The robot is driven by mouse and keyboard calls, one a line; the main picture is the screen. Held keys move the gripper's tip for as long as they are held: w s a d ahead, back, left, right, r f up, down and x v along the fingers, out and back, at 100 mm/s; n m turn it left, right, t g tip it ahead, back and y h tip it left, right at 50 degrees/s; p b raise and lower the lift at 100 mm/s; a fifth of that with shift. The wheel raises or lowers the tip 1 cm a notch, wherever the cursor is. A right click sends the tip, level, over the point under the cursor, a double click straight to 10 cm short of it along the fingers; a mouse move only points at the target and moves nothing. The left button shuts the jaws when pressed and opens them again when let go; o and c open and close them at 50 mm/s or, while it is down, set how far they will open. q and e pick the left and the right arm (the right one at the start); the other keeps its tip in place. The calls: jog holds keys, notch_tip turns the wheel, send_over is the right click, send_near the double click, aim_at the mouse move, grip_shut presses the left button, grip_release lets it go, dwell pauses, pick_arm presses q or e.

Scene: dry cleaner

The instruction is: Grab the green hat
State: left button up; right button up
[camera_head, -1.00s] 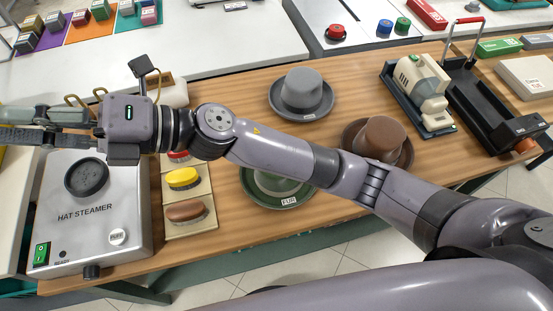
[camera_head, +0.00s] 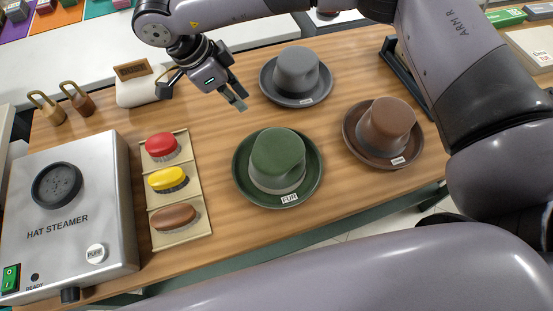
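The green hat (camera_head: 278,155) sits brim down on the wooden table near its front edge, in full view, with a light band and a white tag at its front. A grey hat (camera_head: 296,72) is behind it and a brown hat (camera_head: 386,127) is to its right. My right gripper (camera_head: 203,98) is above the table, behind and to the left of the green hat. Its fingers are spread, with nothing between them. My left gripper is out of view.
A hat steamer (camera_head: 62,215) stands at the left. Red, yellow and brown brushes lie on a tray (camera_head: 185,233) between it and the green hat.

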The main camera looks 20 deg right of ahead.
jog(key=b+x, duration=0.2)
jog(key=x, duration=0.6)
jog(key=shift+f, duration=0.35)
jog(key=b+x, duration=0.2)
jog(key=x, duration=0.3)
jog(key=shift+w+a+f, duration=0.1)
jog(key=shift+w+f, duration=0.1)
jog(key=shift+f, duration=0.05)
jog(key=shift+c, duration=0.3)
grip_shut()
jog(key=shift+r, duration=0.2)
